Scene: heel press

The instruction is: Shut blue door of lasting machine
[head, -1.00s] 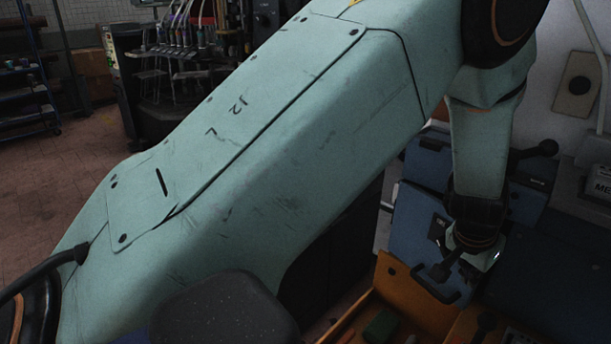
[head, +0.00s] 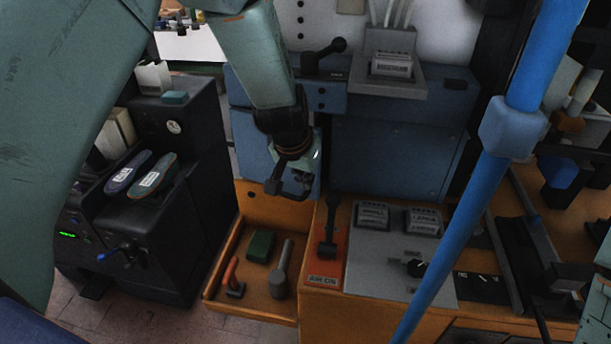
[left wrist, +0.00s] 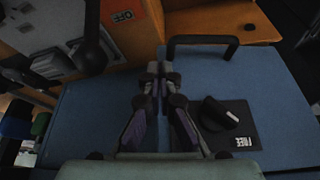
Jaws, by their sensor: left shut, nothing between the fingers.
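The blue door (head: 252,142) hangs at the left of the blue lasting machine (head: 400,150), above an orange tray. It has a black bar handle (left wrist: 203,40) near its edge and a black knob (left wrist: 222,114) on a plate marked FREE. My left gripper (left wrist: 157,68) is shut and empty in front of the door, its fingertips beside one end of the handle; I cannot tell whether they touch. In the head view this gripper (head: 302,178) partly hides the door and handle. How far the door stands open is unclear.
An orange tray (head: 212,285) below holds a green block (head: 261,246) and tools. A black lever (head: 330,228) stands on the orange plate right of it. A bright blue pole (head: 455,240) crosses the right side. A dark cabinet (head: 165,235) stands left.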

